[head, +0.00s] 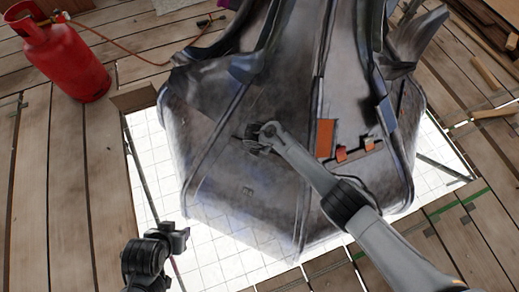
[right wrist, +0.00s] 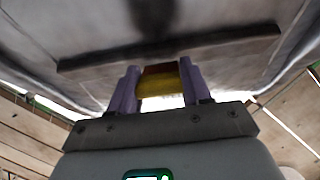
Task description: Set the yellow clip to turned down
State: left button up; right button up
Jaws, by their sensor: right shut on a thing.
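The yellow clip (right wrist: 162,86) shows in the right wrist view between the two purple fingers of my right gripper (right wrist: 160,88), which is shut on it. A reddish-brown band lies along the clip's upper side. The clip is close to the finial's grey metal face; I cannot tell which way it is turned. In the head view my right gripper (head: 258,138) is at the left-front face of the finial (head: 240,190) and hides the clip. My left gripper (head: 176,238) is at the lower left, apart from the finial; its fingers are too small to read.
An orange plate (head: 325,138) and small orange pieces (head: 341,154) sit on the finial's front right face. A red gas cylinder (head: 66,58) with a hose (head: 135,52) stands at upper left. Wooden planks (head: 60,190) surround the white tiled area (head: 215,245) under the finial.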

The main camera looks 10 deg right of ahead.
jog(key=shift+w+d, duration=0.1)
dwell(0.5)
jog(key=o, duration=1.1)
jog(key=shift+c, duration=0.2)
jog(key=shift+r, duration=0.1)
jog(key=p+v, duration=0.8)
jog(key=v, duration=0.2)
jog(key=shift+r, duration=0.35)
jog(key=shift+w, duration=0.1)
